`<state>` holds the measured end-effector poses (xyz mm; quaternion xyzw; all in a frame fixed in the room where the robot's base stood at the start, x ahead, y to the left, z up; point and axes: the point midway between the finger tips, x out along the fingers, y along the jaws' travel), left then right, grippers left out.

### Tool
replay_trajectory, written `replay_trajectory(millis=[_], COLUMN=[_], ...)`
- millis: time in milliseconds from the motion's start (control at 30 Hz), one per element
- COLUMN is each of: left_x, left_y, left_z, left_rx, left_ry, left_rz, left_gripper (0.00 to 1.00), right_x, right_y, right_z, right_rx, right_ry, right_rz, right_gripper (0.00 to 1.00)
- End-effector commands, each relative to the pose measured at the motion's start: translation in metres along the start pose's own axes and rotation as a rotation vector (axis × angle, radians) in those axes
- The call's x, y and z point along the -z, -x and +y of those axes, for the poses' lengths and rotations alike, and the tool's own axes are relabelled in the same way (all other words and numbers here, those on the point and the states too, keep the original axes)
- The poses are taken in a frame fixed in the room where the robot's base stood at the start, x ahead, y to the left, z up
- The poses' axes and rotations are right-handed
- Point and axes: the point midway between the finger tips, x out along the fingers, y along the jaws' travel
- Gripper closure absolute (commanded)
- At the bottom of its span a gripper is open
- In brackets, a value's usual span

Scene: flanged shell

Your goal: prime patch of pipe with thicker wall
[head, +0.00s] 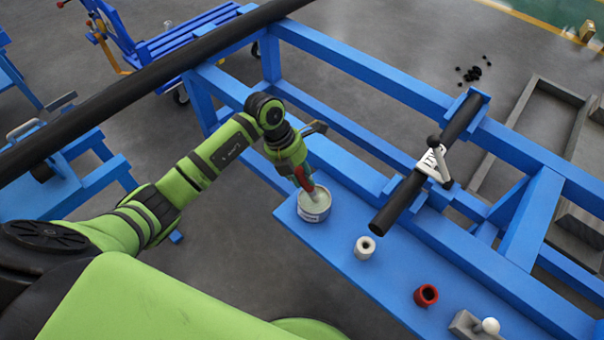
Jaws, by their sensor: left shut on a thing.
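My left gripper (303,172) is above an open can (315,212) on the blue shelf. It is shut on a tool with a red part, likely a brush; the tool's pale lower end (313,190) reaches into the can's mouth. A short black pipe (402,199) lies across the blue frame, with a white and dark piece (434,164) on its middle. A long black pipe (150,80) runs across the upper left. The pipes' wall thickness cannot be told. My right gripper is out of view.
On the blue shelf (330,245) stand a thick white sleeve (365,248), a red ring (426,295) and a grey block with a white ball (489,326). Small black pieces (474,72) lie on the floor. A grey channel frame (545,115) is at right.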

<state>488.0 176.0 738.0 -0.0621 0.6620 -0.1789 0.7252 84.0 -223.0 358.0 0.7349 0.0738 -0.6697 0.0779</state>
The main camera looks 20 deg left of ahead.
Motion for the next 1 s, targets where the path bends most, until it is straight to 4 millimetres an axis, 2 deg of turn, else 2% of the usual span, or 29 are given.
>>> replay_trajectory(millis=[233,1000], left_x=[0.001,-0.007], left_y=[0.003,0.063], left_z=[-0.001,-0.022], left_rx=[-0.002,-0.001], left_ry=[0.001,-0.001], left_rz=[0.006,0.002], left_gripper=[1.0,1.0], right_x=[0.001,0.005], right_y=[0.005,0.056], right_z=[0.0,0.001], right_rx=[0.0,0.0], right_ry=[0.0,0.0], right_rz=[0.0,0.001], right_gripper=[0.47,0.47])
